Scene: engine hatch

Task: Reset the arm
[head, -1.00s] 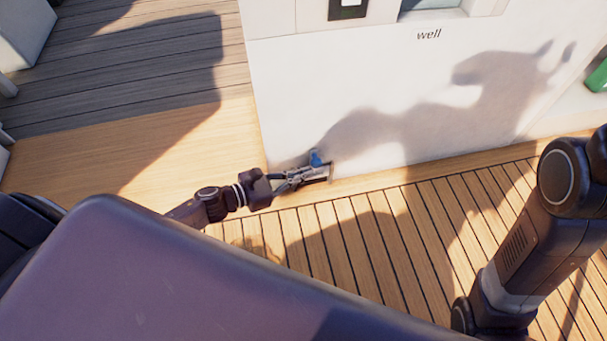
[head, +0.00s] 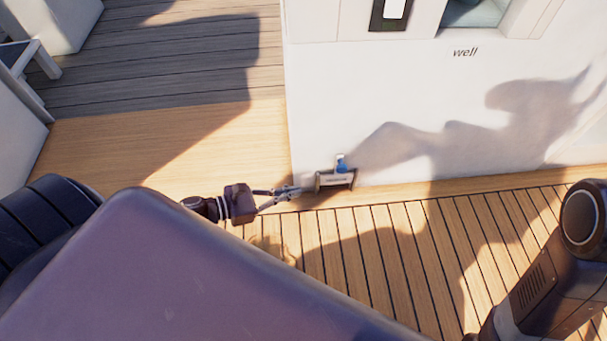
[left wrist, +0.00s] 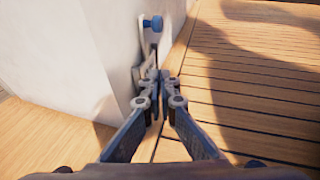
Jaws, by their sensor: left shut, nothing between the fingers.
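My left gripper (head: 290,192) is just left of a small metal bracket (head: 335,180) low on the white wall, near its corner. A blue knob (head: 341,164) sits at the top of the bracket. In the left wrist view my left gripper (left wrist: 155,78) has its fingertips together with nothing held, and the blue knob (left wrist: 153,23) shows beyond them. The fingertips partly hide the bracket there. In the head view a small gap shows between the fingertips and the bracket. My right arm shows at the right edge, but its gripper is out of view.
The white wall (head: 400,100) bears the word "well", with a dark-framed panel (head: 391,14) above. Wooden deck (head: 390,240) runs along its foot. A white bench (head: 30,60) stands at the far left. Open deck (head: 180,150) lies left of the wall corner.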

